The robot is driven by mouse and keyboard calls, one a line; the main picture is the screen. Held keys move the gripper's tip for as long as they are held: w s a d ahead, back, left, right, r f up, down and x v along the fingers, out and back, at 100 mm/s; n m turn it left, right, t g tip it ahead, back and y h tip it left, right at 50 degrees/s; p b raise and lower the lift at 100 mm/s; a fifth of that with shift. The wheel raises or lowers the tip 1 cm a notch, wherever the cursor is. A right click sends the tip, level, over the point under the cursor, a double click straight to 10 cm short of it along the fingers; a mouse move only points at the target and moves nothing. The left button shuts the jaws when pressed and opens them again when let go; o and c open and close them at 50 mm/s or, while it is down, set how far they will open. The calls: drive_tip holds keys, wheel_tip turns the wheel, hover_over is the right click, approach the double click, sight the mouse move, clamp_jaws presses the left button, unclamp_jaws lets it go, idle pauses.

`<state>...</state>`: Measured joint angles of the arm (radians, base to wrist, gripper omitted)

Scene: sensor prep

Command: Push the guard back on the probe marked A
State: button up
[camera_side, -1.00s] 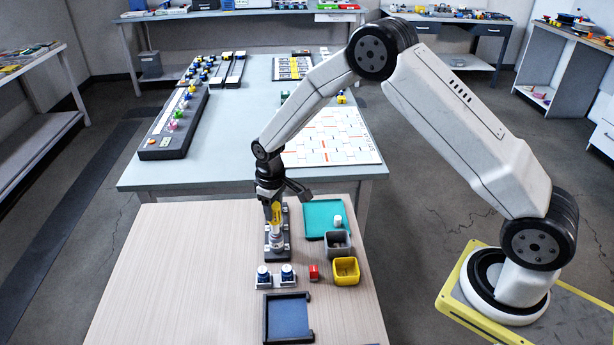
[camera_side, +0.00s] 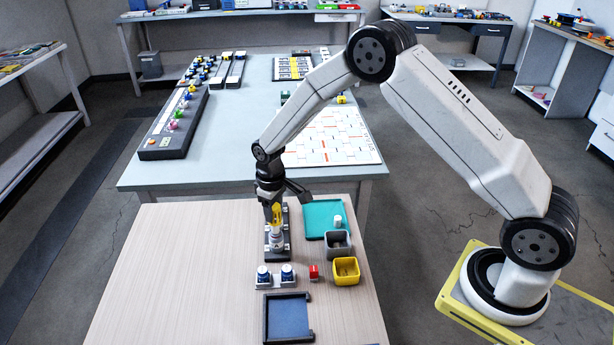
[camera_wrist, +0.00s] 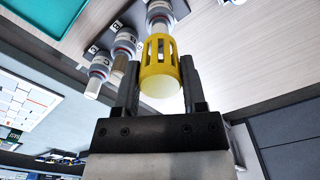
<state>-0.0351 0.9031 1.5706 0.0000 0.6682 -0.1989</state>
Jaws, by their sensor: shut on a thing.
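A yellow slotted guard (camera_wrist: 160,48) sits between the two fingers of my gripper (camera_wrist: 160,66), which is shut on it. A pale rounded end shows at the guard's near side. The guard is in line with a grey-and-white probe (camera_wrist: 158,10), at its end; how far it is seated on it I cannot tell. In the side view my gripper (camera_side: 273,207) points down over the dark probe rack (camera_side: 268,257), with the yellow guard (camera_side: 277,214) at its tips. Two other probes (camera_wrist: 122,42) and (camera_wrist: 99,72) stand alongside without guards. Small letter marks are on the rack, but I cannot read which belongs to the held guard's probe.
A teal tray (camera_side: 318,222) with a white cylinder, a grey bin (camera_side: 338,252) and a yellow bin (camera_side: 346,279) stand right of the rack. The left tabletop is clear.

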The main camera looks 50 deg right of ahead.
sight(275, 222)
drive_tip(key=shift+f, duration=2.3)
idle(2.0)
drive_tip(key=shift+c, duration=0.5)
drive_tip(key=o, duration=1.2)
drive_tip(key=shift+r, duration=0.7)
drive_tip(key=shift+r, duration=2.9)
